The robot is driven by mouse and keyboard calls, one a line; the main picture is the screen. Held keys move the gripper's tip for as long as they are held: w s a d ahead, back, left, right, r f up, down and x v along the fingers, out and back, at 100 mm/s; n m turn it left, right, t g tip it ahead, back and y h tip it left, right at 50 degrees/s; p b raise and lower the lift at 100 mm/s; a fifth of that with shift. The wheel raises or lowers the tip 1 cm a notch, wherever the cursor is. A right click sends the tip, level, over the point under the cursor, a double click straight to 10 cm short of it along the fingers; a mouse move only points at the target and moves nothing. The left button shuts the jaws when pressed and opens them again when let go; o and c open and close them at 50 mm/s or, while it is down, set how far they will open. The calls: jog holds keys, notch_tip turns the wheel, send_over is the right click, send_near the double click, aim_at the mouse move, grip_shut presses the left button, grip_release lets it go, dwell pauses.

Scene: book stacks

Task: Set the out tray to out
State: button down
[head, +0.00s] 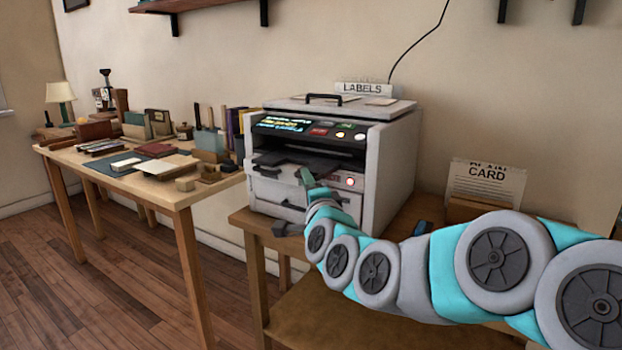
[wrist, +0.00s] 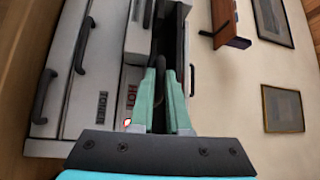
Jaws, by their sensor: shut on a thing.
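The grey-white printer (head: 392,165) stands on a wooden table, with a lit panel on its front. The dark out tray (head: 285,160) sits at the slot below the panel; how far it is pulled out is hard to tell. My gripper (head: 306,177) is at the slot's front, left of a red light. In the wrist view my gripper (wrist: 167,70) has its teal fingers closed around a thin dark part that appears to be the tray's handle. The fingers partly hide this part.
Below the slot are drawers with dark handles; one front reads TONER (wrist: 103,104), beside a HOT mark (wrist: 131,100). A LABELS sign (head: 363,88) is behind the printer, a CARD holder (head: 486,180) to its right. A cluttered desk (head: 180,195) stands left.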

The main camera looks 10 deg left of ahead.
jog(key=shift+a+f, duration=0.1)
jog(key=c, duration=1.2)
grip_release()
jog(key=shift+s, duration=0.15)
jog(key=shift+o, duration=0.2)
jog(key=r+b+v, duration=0.1)
jog(key=v, duration=0.6)
jog(key=shift+s+f, duration=0.35)
jog(key=shift+f, duration=0.15)
